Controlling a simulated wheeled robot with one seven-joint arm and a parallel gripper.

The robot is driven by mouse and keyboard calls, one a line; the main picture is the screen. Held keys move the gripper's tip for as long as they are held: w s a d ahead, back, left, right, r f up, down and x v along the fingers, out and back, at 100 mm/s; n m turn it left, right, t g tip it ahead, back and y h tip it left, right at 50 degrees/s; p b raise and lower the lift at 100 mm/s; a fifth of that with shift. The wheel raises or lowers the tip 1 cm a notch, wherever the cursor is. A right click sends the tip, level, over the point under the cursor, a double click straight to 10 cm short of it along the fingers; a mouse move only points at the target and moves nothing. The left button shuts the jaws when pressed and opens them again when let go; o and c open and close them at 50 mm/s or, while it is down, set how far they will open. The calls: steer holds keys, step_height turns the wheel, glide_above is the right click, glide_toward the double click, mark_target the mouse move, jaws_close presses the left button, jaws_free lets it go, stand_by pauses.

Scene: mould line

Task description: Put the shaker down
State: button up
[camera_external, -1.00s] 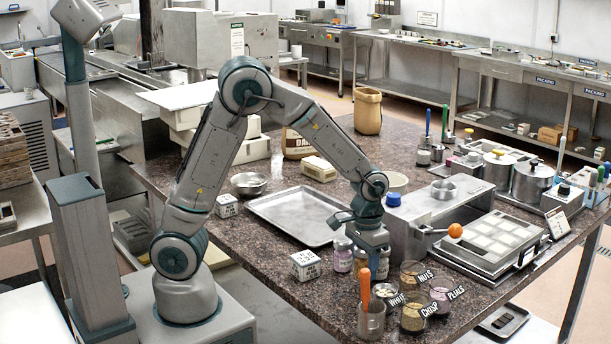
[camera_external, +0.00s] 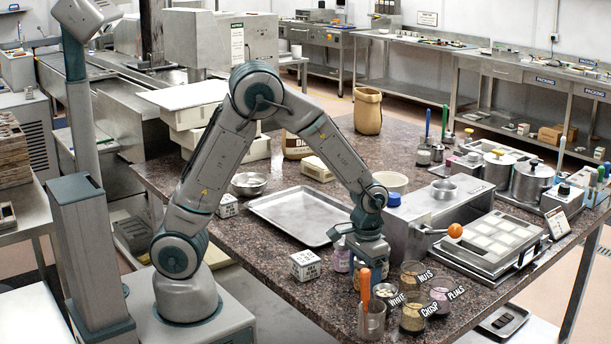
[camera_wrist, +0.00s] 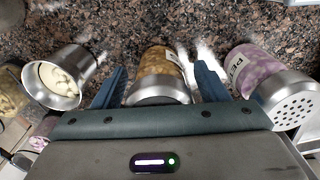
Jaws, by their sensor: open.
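A shaker (camera_wrist: 160,68) with golden contents and a metal lid stands on the stone worktop, between the two fingers of my gripper (camera_wrist: 160,80) in the wrist view. The fingers are apart, one on each side, with gaps visible beside the shaker. A second shaker (camera_wrist: 262,78), with pink petals and a perforated metal lid, is to the right of the fingers. In the external view my gripper (camera_external: 365,260) is low over the shakers and hides much of them; the pink shaker (camera_external: 342,260) shows just to its left.
A metal cup of white pieces (camera_wrist: 60,78) is close to the left finger. Glass jars of toppings (camera_external: 412,315) and a cup with an orange-handled tool (camera_external: 371,322) crowd the front edge. An empty metal tray (camera_external: 295,215) lies behind left; a metal housing (camera_external: 425,225) stands right.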

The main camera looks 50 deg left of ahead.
step_height(320, 180, up, 11)
steer(key=shift+r, duration=0.1)
steer(key=shift+a+r, duration=0.2)
steer(key=shift+r, duration=0.45)
steer(key=s+a+r, duration=0.2)
steer(key=s+a, duration=0.1)
steer(key=a, duration=0.3)
steer(key=s+a+r+n+t, duration=0.1)
steer(key=s+a+r, duration=0.1)
steer(key=a, duration=0.4)
steer(key=shift+s+r+t+h, duration=0.3)
steer(key=shift+s+h, duration=0.1)
steer(key=shift+s, duration=0.4)
steer(key=shift+o, duration=0.4)
steer(key=s+a+t, duration=0.1)
steer(key=s+a, duration=0.5)
steer(key=s, duration=0.2)
steer(key=shift+a+f+n+t+y, duration=0.2)
steer(key=shift+a+n+t+y, duration=0.1)
steer(key=shift+a+n+y, duration=0.1)
steer(key=shift+d, duration=0.1)
